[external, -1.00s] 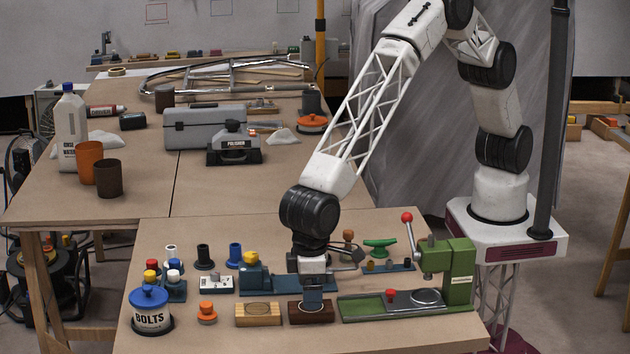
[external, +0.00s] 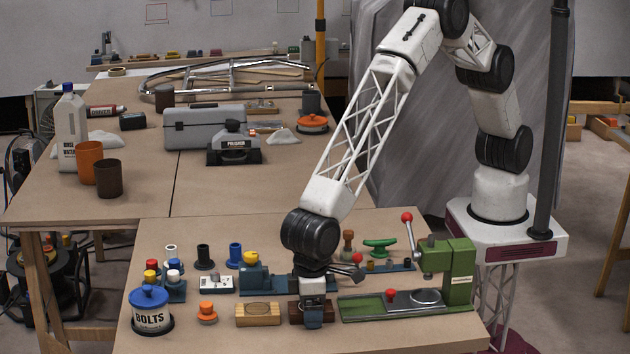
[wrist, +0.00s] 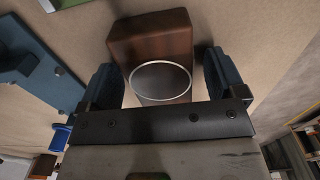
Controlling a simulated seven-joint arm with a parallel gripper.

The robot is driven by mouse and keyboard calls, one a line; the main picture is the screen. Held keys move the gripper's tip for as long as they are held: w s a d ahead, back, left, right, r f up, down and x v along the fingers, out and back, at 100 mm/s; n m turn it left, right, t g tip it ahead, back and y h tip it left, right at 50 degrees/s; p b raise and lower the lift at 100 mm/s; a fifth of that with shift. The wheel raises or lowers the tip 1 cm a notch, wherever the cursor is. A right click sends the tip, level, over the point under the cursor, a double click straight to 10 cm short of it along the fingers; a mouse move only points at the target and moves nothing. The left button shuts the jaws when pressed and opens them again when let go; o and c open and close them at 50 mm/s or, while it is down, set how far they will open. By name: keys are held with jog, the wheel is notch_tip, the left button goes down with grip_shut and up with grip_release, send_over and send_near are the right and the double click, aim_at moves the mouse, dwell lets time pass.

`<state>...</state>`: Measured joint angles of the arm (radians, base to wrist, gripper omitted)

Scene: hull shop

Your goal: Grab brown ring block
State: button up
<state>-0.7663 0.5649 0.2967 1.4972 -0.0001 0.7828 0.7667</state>
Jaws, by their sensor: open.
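The brown ring block (external: 298,312) sits on the front table, a dark wooden block with a silver ring on its top. In the wrist view the brown ring block (wrist: 150,38) lies between my two blue fingers, its ring facing me. My gripper (external: 313,322) is low over the block in the external view and hides part of it. My gripper (wrist: 160,80) is open, with one finger on each side of the block. Small gaps seem to show between fingers and block; I cannot tell if either touches.
A light wooden ring block (external: 258,314) stands just left. A green press (external: 450,270) with a red-knobbed lever is at right. A blue vise (external: 255,275) is behind. A blue bolts tin (external: 151,312) and orange knob (external: 207,312) are at left.

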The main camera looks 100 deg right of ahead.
jog(key=c, duration=1)
jog(key=shift+r, duration=0.2)
jog(key=shift+c, duration=0.2)
notch_tip(320, 180, up, 10)
jog(key=shift+f, duration=0.15)
dwell(0.4)
